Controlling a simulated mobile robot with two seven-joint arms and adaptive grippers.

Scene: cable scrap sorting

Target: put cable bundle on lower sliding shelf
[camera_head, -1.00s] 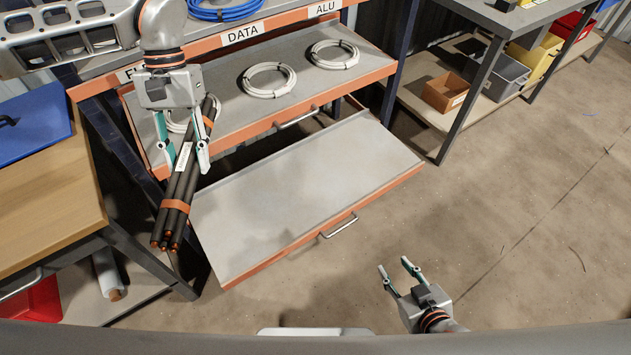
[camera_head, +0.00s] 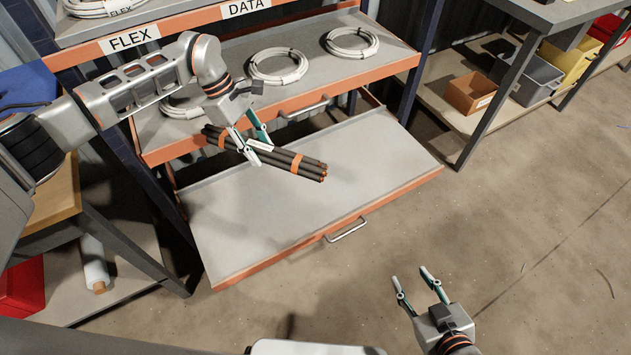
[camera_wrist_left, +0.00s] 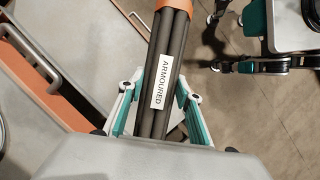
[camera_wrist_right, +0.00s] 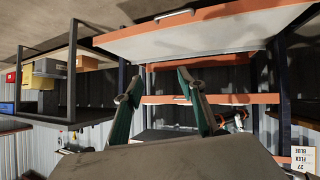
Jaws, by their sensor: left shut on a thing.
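The cable bundle (camera_head: 300,164) is several dark rods tied with orange bands, with copper-coloured ends. In the left wrist view the bundle (camera_wrist_left: 172,60) carries a white label reading ARMOURED. My left gripper (camera_head: 256,155) is shut on it and holds it roughly level, above the pulled-out lower sliding shelf (camera_head: 270,225). This shelf is a bare grey tray with an orange front edge and a metal handle (camera_head: 347,230). My right gripper (camera_head: 426,280) is open and empty, out over the floor to the right of the shelf front.
The shelf above (camera_head: 220,70) holds white cable coils (camera_head: 278,66) and sits close behind the bundle. Above it is an orange edge with FLEX and DATA labels. A wooden bench (camera_head: 60,200) stands left. A right-hand rack carries an orange-brown box (camera_head: 470,92) and other bins. Floor in front is clear.

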